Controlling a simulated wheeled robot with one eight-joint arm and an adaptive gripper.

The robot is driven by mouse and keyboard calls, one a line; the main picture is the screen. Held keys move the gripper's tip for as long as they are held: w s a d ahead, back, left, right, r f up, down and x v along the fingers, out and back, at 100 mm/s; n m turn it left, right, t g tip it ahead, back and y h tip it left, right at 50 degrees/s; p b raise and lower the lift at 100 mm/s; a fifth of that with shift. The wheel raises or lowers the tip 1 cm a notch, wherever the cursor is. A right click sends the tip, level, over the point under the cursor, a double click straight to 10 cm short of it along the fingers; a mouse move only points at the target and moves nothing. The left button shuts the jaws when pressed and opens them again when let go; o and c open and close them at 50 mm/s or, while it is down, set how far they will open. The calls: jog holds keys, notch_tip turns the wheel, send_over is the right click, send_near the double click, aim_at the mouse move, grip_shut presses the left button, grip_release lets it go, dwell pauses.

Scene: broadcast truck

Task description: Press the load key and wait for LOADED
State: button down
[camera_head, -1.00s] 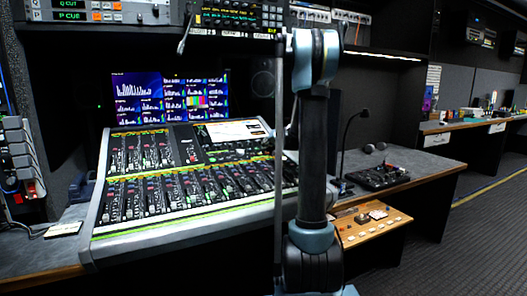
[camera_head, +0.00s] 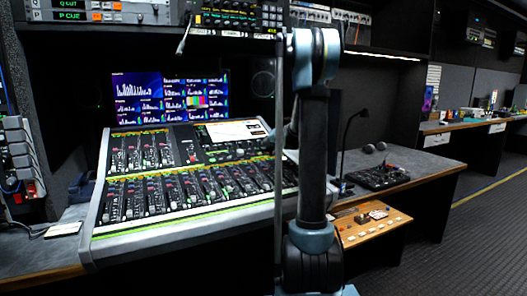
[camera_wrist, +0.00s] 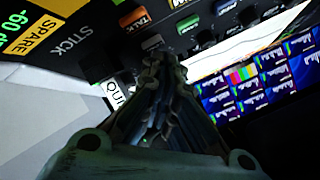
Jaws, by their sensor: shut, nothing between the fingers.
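My gripper (camera_wrist: 160,65) is shut and empty in the wrist view. Its fingertips are close in front of a dark panel (camera_wrist: 100,35) with labelled keys; I cannot tell whether they touch it. An orange key marked TALK (camera_wrist: 138,16) is above the fingertips. A white label starting with QUI (camera_wrist: 117,95) is partly hidden by the fingers. STICK and SPARE labels are at the upper left. I cannot make out a load key or the word LOADED. In the head view my arm stands in front of the desk, and my gripper cannot be made out there.
A large mixing console (camera_head: 185,190) fills the desk at left, with a multi-picture monitor (camera_head: 170,97) behind it. Rack units with knobs (camera_head: 230,17) are above. A black control box (camera_head: 377,177) and a wooden button shelf (camera_head: 372,222) are at right. Floor is clear farther right.

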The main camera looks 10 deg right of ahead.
jog(key=shift+s+r, duration=0.15)
jog(key=shift+r, duration=0.2)
jog(key=shift+s+d+r, duration=0.1)
jog(key=shift+s+r, duration=0.2)
jog(key=shift+r, duration=0.45)
jog(key=shift+s+d+r, duration=0.15)
jog(key=shift+s+r, duration=0.2)
jog(key=shift+r, duration=0.45)
jog(key=shift+s+d+r, duration=0.1)
jog(key=shift+s+r, duration=0.2)
jog(key=shift+r, duration=0.45)
jog(key=shift+s, duration=0.1)
